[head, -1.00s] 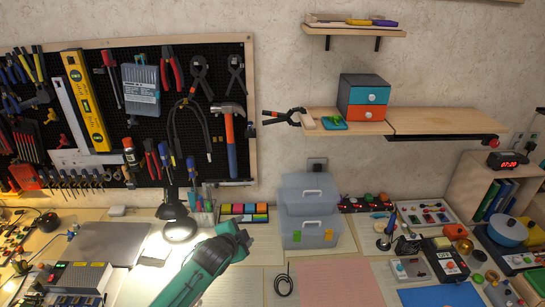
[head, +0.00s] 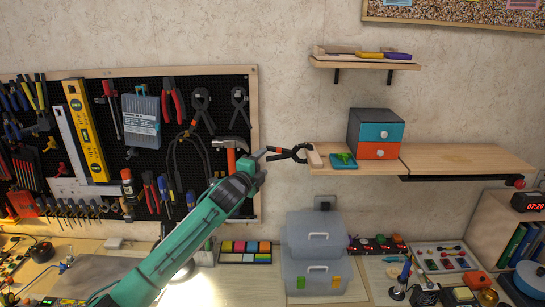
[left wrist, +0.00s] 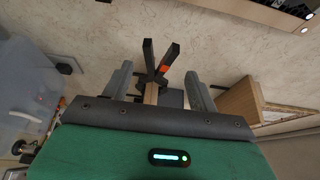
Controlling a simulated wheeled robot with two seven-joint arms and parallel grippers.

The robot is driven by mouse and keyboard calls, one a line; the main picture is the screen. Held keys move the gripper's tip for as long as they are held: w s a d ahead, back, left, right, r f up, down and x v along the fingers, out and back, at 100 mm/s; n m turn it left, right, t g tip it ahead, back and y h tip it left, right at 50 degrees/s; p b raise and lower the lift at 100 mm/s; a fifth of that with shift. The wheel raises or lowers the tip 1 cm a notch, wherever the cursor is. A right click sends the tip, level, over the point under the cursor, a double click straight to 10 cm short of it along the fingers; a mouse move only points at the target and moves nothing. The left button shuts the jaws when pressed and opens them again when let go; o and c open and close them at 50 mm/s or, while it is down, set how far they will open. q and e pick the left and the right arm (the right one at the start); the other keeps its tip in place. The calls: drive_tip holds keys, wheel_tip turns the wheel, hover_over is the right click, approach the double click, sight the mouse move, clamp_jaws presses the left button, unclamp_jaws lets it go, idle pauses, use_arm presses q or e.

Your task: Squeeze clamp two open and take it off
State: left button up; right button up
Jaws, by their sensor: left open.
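A black spring clamp with orange marks (head: 290,153) sits at the left end of the wooden shelf (head: 465,158), its handles spread and pointing left. In the left wrist view the clamp (left wrist: 162,66) shows two separate dark handles and an orange patch. My left gripper (head: 262,162) is open at the left of the clamp, close to the handle ends. In the left wrist view its grey fingers (left wrist: 160,90) stand on either side of the clamp, with gaps to both handles. The clamp's jaws at the shelf are partly hidden. My right gripper is not in view.
A small wooden block (head: 314,157), a teal item (head: 343,161) and a drawer box (head: 375,133) stand on the shelf. A pegboard with tools (head: 135,90) is behind my arm. Clear plastic boxes (head: 315,250) stand below. Wall above the clamp is free.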

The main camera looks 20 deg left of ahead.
use_arm(q)
drive_tip(key=w+d, duration=0.1)
drive_tip(key=w, duration=0.5)
drive_tip(key=shift+w+b, duration=0.2)
drive_tip(key=shift+b, duration=0.2)
drive_tip(key=shift+c, duration=0.2)
drive_tip(key=c, duration=1.2)
drive_tip(key=shift+o, duration=0.2)
drive_tip(key=s+a+p, duration=0.2)
drive_tip(key=a+p, duration=0.1)
drive_tip(key=a, duration=0.4)
drive_tip(key=shift+a, duration=0.15)
